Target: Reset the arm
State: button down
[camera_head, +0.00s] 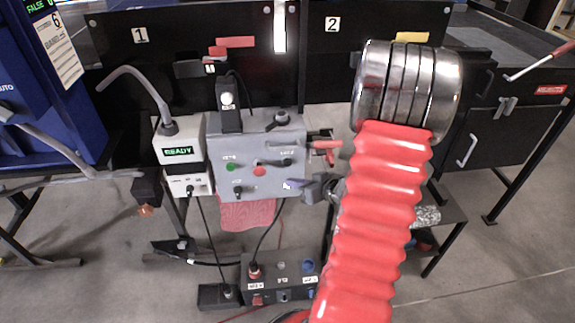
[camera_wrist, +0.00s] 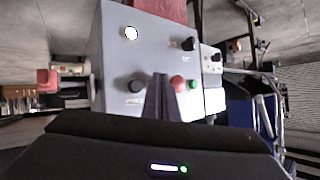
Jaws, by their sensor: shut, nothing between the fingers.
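My arm, with its red ribbed sleeve and silver rings, stands upright in the right half of the head view. My gripper (camera_head: 294,186) points left from behind it, in front of the right side of a grey control box (camera_head: 213,152). In the wrist view, my gripper (camera_wrist: 161,82) shows as dark fingers pressed together, with nothing between them. The grey box (camera_wrist: 113,60) is behind the fingers, with a red and a green button beside them. I cannot tell whether the fingertips touch the box.
A white detector with a green READY display (camera_head: 178,151) stands left of the grey box. A black box with cables (camera_head: 283,272) lies below. Black panels marked 1 and 2 stand behind. A blue cabinet (camera_head: 60,110) is at left, a dark cabinet (camera_head: 490,140) at right.

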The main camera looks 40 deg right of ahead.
dwell(0.7)
jog(key=s+d+f+m+g+h, duration=0.1)
jog(key=s+d+f+g+h, duration=0.2)
jog(key=s+d+f+g, duration=0.3)
jog(key=s+r+m+g+h, duration=0.2)
jog(key=s+r+g, duration=0.15)
jog(key=s, duration=0.25)
jog(key=a+r+n+t+y, duration=0.1)
jog(key=a+r, duration=0.6)
jog(key=a, duration=0.5)
jog(key=s+a+r+n+y, duration=0.1)
jog(key=a+r+n+y, duration=0.1)
jog(key=a+r, duration=0.6)
jog(key=s+a+r+n+t+y, duration=0.1)
jog(key=a+r, duration=0.7)
jog(key=a, duration=0.9)
jog(key=shift+a+r+n+t, duration=0.25)
jog(key=shift+n+t, duration=0.1)
jog(key=shift+n, duration=0.15)
